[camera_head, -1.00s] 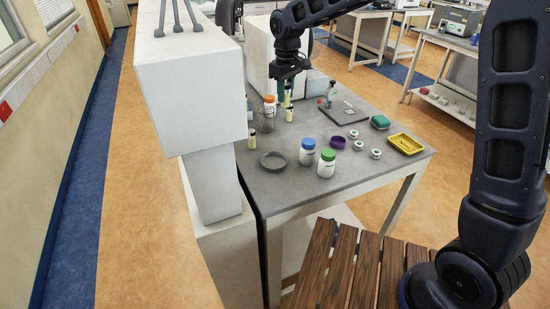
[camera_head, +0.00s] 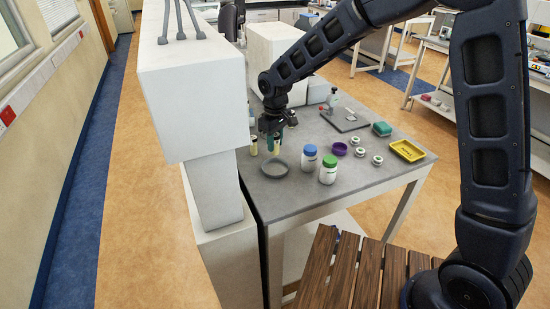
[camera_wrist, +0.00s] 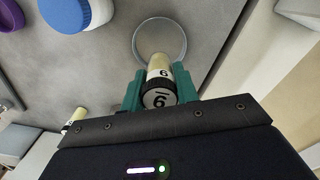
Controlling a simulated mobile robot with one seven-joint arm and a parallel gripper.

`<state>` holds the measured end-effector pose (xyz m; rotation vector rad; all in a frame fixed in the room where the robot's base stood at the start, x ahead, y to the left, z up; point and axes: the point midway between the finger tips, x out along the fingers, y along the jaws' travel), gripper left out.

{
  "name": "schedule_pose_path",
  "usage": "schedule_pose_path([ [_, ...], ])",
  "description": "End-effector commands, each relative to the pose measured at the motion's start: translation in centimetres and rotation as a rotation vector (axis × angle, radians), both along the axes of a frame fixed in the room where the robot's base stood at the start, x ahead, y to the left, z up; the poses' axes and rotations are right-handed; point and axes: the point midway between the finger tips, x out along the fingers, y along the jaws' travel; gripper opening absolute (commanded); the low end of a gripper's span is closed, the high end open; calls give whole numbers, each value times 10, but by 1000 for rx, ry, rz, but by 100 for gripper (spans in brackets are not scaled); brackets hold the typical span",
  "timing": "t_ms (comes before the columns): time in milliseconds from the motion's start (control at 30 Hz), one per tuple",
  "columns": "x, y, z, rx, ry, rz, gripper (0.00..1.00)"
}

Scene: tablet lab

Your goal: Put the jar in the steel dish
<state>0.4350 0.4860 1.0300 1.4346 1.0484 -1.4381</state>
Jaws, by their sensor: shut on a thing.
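My gripper (camera_head: 269,138) is shut on a jar (camera_head: 276,148), a small pale-yellow one with a black cap. In the wrist view the jar (camera_wrist: 158,72) sits between the green fingers (camera_wrist: 158,92), its cap marked 6 facing the camera. The steel dish (camera_head: 274,177) is a round, shallow grey dish on the table, just in front of the jar in the head view. In the wrist view the dish (camera_wrist: 186,40) lies beyond the jar's far end. The jar appears above the table; its exact height over the dish is unclear.
A similar jar (camera_head: 253,146) stands left of my gripper. A blue-capped bottle (camera_head: 309,160) and green-capped bottle (camera_head: 328,170) stand close right of the dish. Farther right are a purple bowl (camera_head: 339,149), small white-green containers and a yellow tray (camera_head: 407,151).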

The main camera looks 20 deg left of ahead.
Motion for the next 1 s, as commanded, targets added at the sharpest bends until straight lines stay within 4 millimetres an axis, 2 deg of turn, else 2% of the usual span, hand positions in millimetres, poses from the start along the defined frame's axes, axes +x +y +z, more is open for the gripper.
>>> schedule_pose_path([
  [100, 0, 0, -18, -1, 0, 0, 7],
  [367, 0, 0, -33, 0, 0, 0, 7],
  [633, 0, 0, -67, -2, 1, 0, 7],
  [1000, 0, 0, -72, 0, 0, 0, 7],
])
